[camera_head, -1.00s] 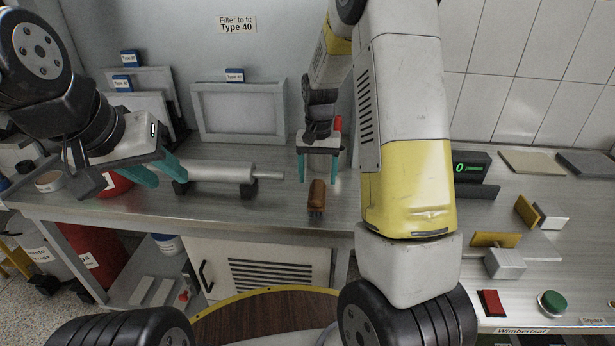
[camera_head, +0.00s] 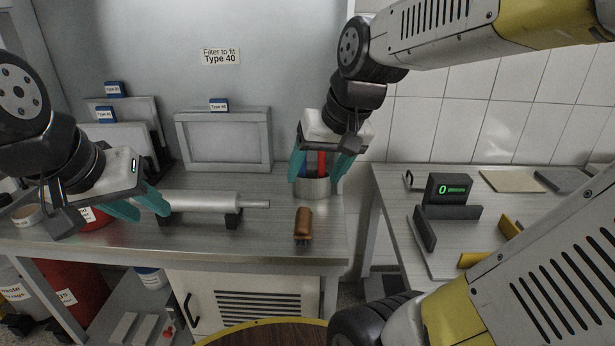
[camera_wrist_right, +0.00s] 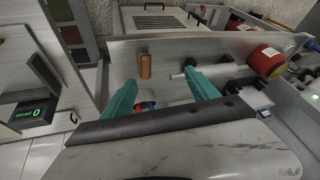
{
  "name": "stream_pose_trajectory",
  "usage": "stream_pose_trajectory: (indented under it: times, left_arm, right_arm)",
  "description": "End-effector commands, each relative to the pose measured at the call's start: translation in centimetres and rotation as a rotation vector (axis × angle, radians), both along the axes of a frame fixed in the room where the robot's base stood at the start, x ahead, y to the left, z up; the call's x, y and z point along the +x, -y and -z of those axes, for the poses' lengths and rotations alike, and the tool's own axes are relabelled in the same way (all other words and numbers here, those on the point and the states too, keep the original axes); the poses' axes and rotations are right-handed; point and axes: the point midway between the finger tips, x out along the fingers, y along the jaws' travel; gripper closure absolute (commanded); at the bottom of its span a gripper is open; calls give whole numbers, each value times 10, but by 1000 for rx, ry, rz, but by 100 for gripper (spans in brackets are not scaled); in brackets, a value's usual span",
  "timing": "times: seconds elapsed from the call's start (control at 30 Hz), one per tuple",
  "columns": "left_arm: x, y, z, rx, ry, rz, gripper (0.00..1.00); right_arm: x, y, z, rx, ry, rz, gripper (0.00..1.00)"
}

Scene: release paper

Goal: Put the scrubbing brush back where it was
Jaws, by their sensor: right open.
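The scrubbing brush (camera_head: 304,226), with a brown wooden body and dark bristles, lies near the front edge of the grey bench. It also shows in the right wrist view (camera_wrist_right: 145,66) beyond the fingers. My right gripper (camera_head: 325,172) is open with teal fingers, above and behind the brush, over a metal cup (camera_head: 313,187) that holds a red and a blue item. Nothing is held in its fingers. My left gripper (camera_head: 139,205) is at the left over the bench, by a grey roller; its two teal fingers look spread, with nothing between them.
The grey roller (camera_head: 205,201) rests on dark supports left of the brush. Framed filters (camera_head: 228,139) lean at the back. A second table at right holds a scale display (camera_head: 449,189) and dark blocks. A gap separates the two tables.

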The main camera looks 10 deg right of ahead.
Motion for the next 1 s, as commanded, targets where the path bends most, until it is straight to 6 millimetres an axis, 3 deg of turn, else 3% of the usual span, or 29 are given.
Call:
stream_pose_trajectory:
  times: [0.1,0.3,1.0]
  left_arm:
    - [0,0,0,0,0,0,64]
    - [0,0,0,0,0,0,64]
    - [0,0,0,0,0,0,64]
  right_arm:
    - [-32,-2,-6,-10,80,-31,31]
    - [-54,-5,-5,-26,136,-58,31]
    - [-56,-5,-6,-26,139,-59,31]
